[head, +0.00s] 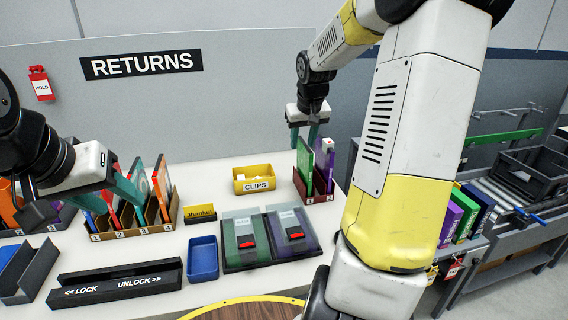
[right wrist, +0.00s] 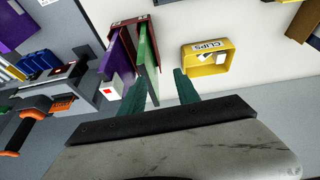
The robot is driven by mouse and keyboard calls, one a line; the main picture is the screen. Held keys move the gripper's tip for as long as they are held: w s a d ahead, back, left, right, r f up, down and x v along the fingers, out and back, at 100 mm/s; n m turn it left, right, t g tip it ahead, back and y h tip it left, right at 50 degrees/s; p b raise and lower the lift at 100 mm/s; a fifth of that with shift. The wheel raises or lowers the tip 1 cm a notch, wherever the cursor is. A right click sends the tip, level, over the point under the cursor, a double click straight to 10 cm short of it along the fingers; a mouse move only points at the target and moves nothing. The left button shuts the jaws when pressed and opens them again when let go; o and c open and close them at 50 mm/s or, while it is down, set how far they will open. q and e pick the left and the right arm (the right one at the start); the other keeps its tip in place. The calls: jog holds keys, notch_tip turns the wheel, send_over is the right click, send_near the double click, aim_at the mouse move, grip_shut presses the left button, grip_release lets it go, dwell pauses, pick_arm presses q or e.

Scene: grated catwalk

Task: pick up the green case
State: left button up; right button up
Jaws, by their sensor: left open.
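A thin green case (head: 305,166) stands upright in a dark red rack (head: 322,198) at the middle right of the counter, beside a purple case (head: 327,170). In the right wrist view the green case (right wrist: 148,62) is near the left finger, on its inner side. My right gripper (head: 303,138) is open, just above the rack; in the right wrist view its fingers (right wrist: 158,86) are apart, and I cannot tell whether they touch the case. My left gripper (head: 84,200) is open over the left racks. A green-lidded case (head: 243,240) also lies flat in a black tray.
A yellow CLIPS bin (head: 254,185) stands left of the red rack. A cardboard rack (head: 150,228), a blue bin (head: 203,260) and a lock bar (head: 118,282) fill the left. Purple and green cases (head: 466,212) stand at right. Free counter lies behind the CLIPS bin.

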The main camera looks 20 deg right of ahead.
aim_at(304, 158)
jog(key=w+d+f, duration=0.2)
jog(key=d, duration=0.1)
jog(key=shift+w+d+f, duration=0.1)
jog(key=shift+w+f, duration=0.2)
jog(key=shift+f, duration=0.05)
jog(key=x, duration=0.6)
jog(key=shift+w, duration=0.3)
jog(key=shift+w+f, duration=0.25)
jog(key=shift+f, duration=0.35)
jog(key=shift+f, duration=0.25)
jog(key=shift+c, duration=0.2)
grip_shut()
